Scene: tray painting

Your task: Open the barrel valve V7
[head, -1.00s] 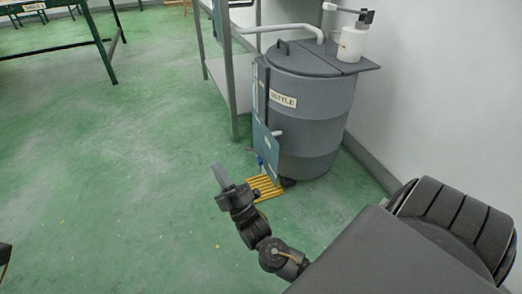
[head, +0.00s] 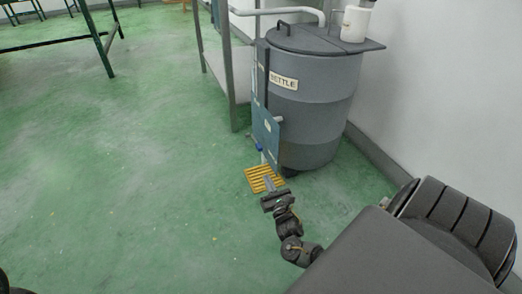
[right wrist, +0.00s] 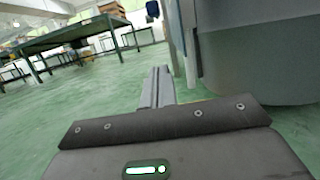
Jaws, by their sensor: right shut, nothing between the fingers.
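The grey barrel (head: 315,105), labelled SETTLE, stands by the right wall. It also fills the upper right of the right wrist view (right wrist: 260,60). A small blue fitting (head: 259,147), possibly the valve handle, shows low at its front left, beside a blue panel (head: 266,127); I cannot read a V7 mark. My right gripper (head: 269,183) is shut and empty, in front of the barrel and below the fitting in the picture, apart from it. Its closed fingers (right wrist: 157,88) point forward in the wrist view. My left gripper is not in view.
A yellow slatted grate (head: 258,178) lies on the floor, partly behind my right gripper. A metal rack (head: 232,85) stands left of the barrel. A white container (head: 355,24) sits on the barrel's top plate. Green floor (head: 130,180) is clear on the left.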

